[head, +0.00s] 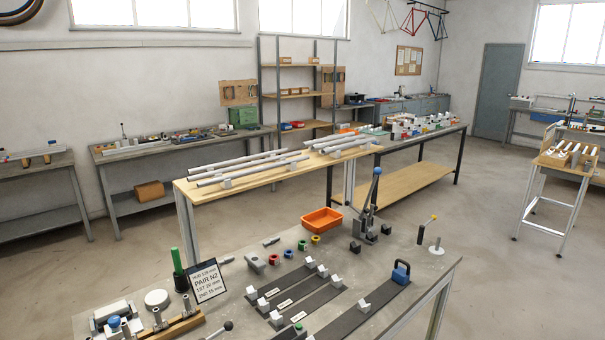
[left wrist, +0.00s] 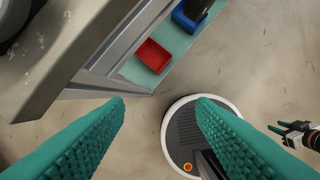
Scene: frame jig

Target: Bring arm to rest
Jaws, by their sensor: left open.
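My left gripper (left wrist: 162,104) shows in the left wrist view as two teal ribbed fingers spread wide apart, with nothing between them. At the right edge of the left wrist view is a small dark gripper with teal tips, which looks like my right gripper (left wrist: 278,128). It is too small to tell whether it is open or shut. Neither arm nor gripper shows in the head view.
Under the table edge, a red bin (left wrist: 153,56) and a blue bin (left wrist: 192,14) sit on a low shelf. In the head view, the near workbench (head: 390,262) carries fixtures, an orange tray (head: 322,220) and a sign (head: 208,282). Open floor lies to its right.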

